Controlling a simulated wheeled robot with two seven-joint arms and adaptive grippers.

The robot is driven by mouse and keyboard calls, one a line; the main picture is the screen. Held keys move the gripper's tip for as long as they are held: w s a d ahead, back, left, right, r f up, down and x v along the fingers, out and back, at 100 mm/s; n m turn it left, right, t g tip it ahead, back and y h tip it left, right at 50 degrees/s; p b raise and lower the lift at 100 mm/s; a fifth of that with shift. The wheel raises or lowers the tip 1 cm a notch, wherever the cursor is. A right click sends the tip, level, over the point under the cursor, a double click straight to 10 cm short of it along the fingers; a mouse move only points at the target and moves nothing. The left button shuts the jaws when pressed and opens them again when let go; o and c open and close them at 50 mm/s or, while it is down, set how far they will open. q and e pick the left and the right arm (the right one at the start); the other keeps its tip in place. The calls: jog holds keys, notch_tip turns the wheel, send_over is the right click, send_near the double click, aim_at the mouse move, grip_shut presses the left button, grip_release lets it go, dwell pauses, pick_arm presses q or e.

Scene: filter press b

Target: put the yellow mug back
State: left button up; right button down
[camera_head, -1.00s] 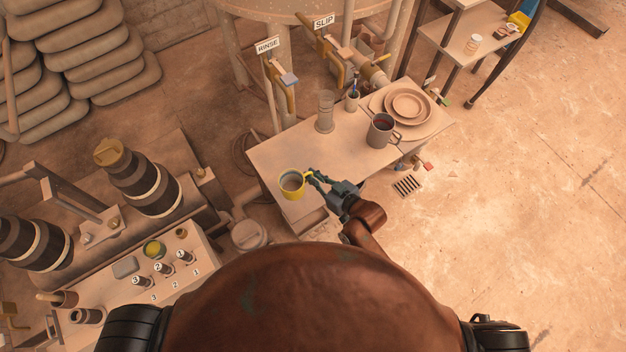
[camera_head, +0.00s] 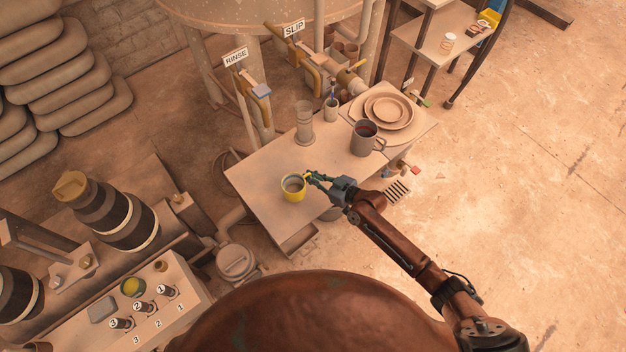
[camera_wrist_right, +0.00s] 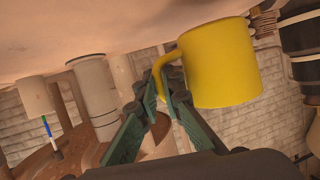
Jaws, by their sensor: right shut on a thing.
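The yellow mug (camera_head: 293,190) is upright over the left part of the pale work table (camera_head: 262,205), with something greyish inside it. In the right wrist view the mug (camera_wrist_right: 222,65) fills the upper middle. My right gripper (camera_head: 309,177) comes from the right and is shut on the mug's handle. The wrist view shows its two fingers (camera_wrist_right: 166,88) on either side of the handle. I cannot tell whether the mug's base touches the table. My left gripper is not in view.
A dark grey mug (camera_head: 366,139) stands to the right, beside stacked plates (camera_head: 388,110). A ribbed cylinder (camera_head: 304,122) and a small cup with a brush (camera_head: 331,108) stand at the back edge. Valves labelled RINSE (camera_head: 236,58) and SLIP (camera_head: 294,30) are behind. The table's middle is clear.

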jog(key=shift+w+d+f, duration=0.15)
jog(key=shift+w+f, duration=0.1)
jog(key=shift+f, duration=0.1)
notch_tip(320, 180, down, 3)
jog(key=shift+w+f+b, duration=0.15)
jog(key=shift+b, duration=0.8)
jog(key=shift+d, duration=0.1)
jog(key=c, duration=2.5)
grip_release()
jog(key=o, duration=0.4)
